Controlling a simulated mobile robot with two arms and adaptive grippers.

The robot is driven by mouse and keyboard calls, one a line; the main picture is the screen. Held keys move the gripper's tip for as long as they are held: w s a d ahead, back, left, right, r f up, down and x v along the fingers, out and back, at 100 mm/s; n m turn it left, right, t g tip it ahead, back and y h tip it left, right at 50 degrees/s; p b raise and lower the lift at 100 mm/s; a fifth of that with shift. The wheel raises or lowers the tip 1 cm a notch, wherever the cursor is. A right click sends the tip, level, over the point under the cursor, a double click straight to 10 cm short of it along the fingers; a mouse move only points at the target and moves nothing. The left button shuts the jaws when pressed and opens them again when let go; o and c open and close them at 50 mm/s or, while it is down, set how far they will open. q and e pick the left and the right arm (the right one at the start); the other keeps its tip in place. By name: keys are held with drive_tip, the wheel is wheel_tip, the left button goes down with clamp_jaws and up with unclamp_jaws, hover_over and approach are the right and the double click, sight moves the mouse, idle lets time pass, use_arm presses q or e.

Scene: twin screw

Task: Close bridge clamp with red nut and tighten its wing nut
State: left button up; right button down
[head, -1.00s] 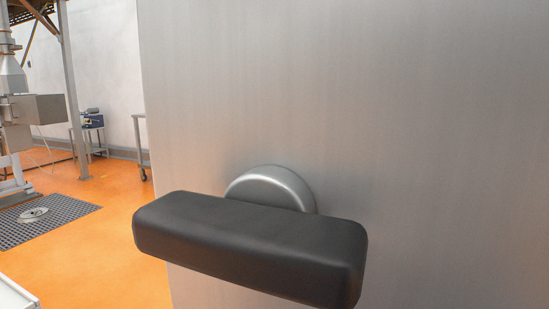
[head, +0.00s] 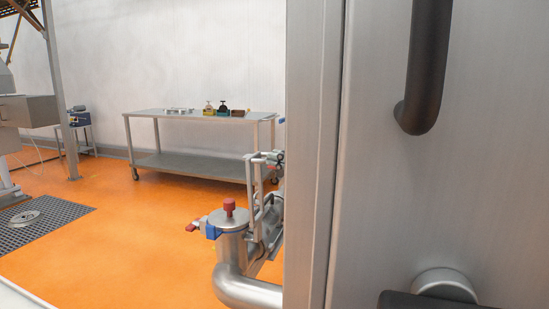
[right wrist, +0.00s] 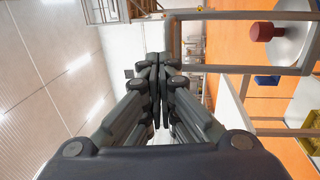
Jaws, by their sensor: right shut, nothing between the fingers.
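In the head view a red knob (head: 229,206) stands on a round steel lid (head: 232,221) at the end of a steel pipe (head: 250,292). A blue clamp part (head: 211,232) and a smaller red piece (head: 192,227) sit at its left side. I cannot tell which part is the bridge clamp or whether it is closed. My right gripper (right wrist: 157,62) shows in the right wrist view, shut and empty, with the red knob (right wrist: 262,32) apart from it at upper right. Neither gripper is clear in the head view.
A steel panel (head: 480,180) with a black tube handle (head: 427,70) and a black bar (head: 430,302) fills the right side and hides what lies behind. A wheeled steel table (head: 150,113) with small items stands at the back wall. Orange floor (head: 130,220) is open at left.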

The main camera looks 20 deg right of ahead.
use_arm(q)
drive_tip(key=shift+s+a+f, duration=0.1)
drive_tip(key=shift+a+f, duration=0.45)
drive_tip(key=shift+f, duration=0.2)
